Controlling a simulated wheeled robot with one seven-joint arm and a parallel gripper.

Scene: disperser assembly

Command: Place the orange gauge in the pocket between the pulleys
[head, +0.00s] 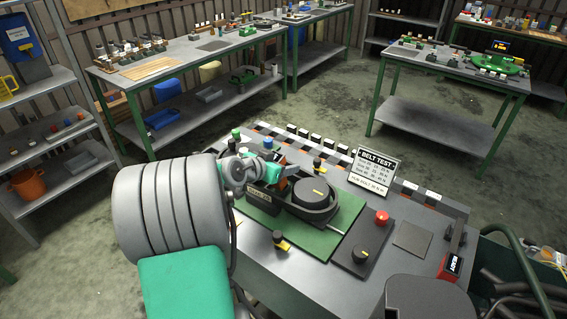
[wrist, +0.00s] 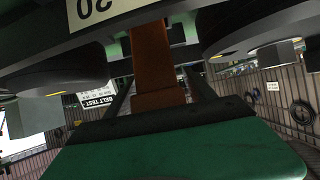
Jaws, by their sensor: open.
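The orange gauge (wrist: 152,58) stands out in the wrist view between the two dark fingers of my gripper (wrist: 157,84). The fingers are open, with a visible gap on each side of the gauge. One black pulley (wrist: 55,72) is on the left of the gauge and another (wrist: 238,28) on the right, so the gauge lies between them. In the head view, a bit of the gauge (head: 282,184) shows beside the large pulley (head: 312,192). My gripper and arm hide most of the other pulley there. The gauge's lower end and the pocket floor are hidden, so seating cannot be judged.
The pulleys sit on a green plate (head: 263,228) on the grey bench. A BELT TEST sign (head: 373,172) stands behind. A red button (head: 382,217), a black knob (head: 361,254) and a red READY block (head: 452,263) are to the right. A yellow-black knob (head: 281,240) is in front.

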